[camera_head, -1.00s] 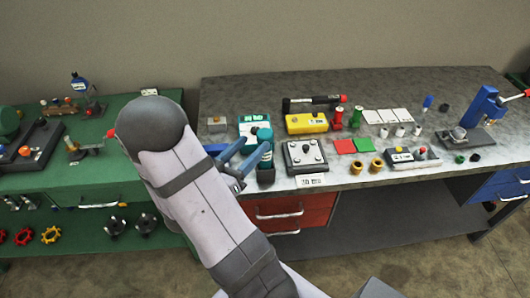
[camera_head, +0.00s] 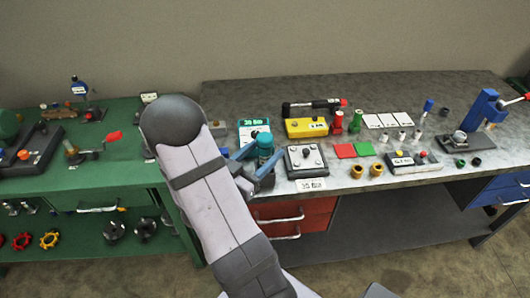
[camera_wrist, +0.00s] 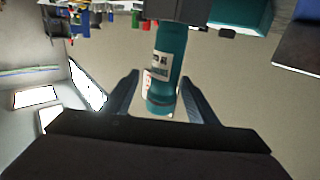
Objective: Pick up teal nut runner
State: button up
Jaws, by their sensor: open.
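In the wrist view my gripper (camera_wrist: 158,88) has one dark finger on each side of the teal body. Gaps show between the fingers and the body there. The arm hides part of the bench left of the nut runner.
A teal-edged box (camera_head: 252,128) stands right behind the nut runner. A grey plate with knobs (camera_head: 304,158) is close on its right. A yellow box (camera_head: 306,128) is farther back. A green bench (camera_head: 75,182) with devices is on the left.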

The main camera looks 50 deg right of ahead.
jog(key=shift+w+d+f+p, duration=0.15)
jog(key=shift+d+p, duration=0.4)
jog(key=shift+d, duration=0.75)
jog(key=shift+w+d+r+p, duration=0.15)
jog(key=shift+d+p, duration=0.35)
jog(key=shift+d, duration=0.75)
jog(key=shift+f, duration=0.1)
